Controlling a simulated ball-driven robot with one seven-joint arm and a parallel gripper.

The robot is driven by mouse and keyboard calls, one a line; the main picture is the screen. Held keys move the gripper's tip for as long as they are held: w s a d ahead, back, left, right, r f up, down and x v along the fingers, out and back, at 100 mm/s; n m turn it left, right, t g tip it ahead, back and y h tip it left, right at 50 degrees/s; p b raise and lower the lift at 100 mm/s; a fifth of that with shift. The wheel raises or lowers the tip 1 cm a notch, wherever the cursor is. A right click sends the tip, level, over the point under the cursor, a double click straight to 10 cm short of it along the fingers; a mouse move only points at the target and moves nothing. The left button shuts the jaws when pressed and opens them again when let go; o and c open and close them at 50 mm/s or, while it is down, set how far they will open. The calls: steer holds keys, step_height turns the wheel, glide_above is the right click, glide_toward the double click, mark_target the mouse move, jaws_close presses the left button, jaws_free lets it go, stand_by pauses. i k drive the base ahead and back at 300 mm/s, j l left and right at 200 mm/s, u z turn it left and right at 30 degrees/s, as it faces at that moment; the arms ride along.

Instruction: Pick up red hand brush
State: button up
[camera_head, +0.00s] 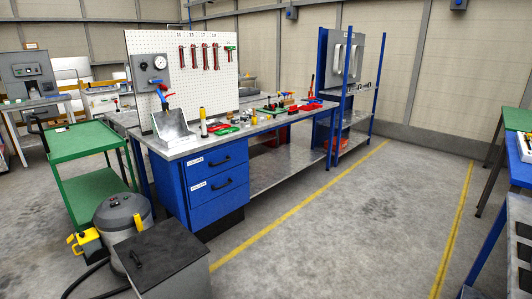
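Several small red items lie on the grey workbench top (262,124), too small to make out clearly. A flat red item (309,107) lies near the right end of the bench and may be the red hand brush, but I cannot tell for sure. Another red item (219,127) lies beside a green one, right of the grey metal dustpan (173,128) at the left end. My gripper is not in view.
A green cart (90,185), a grey vacuum drum (122,214) and a dark-lidded box (165,255) stand left of the blue drawers (213,184). A pegboard (195,60) backs the bench. Blue-legged tables stand at far right. The floor (330,240) in front is clear.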

mark_target(294, 110)
steer(key=i, duration=5.4)
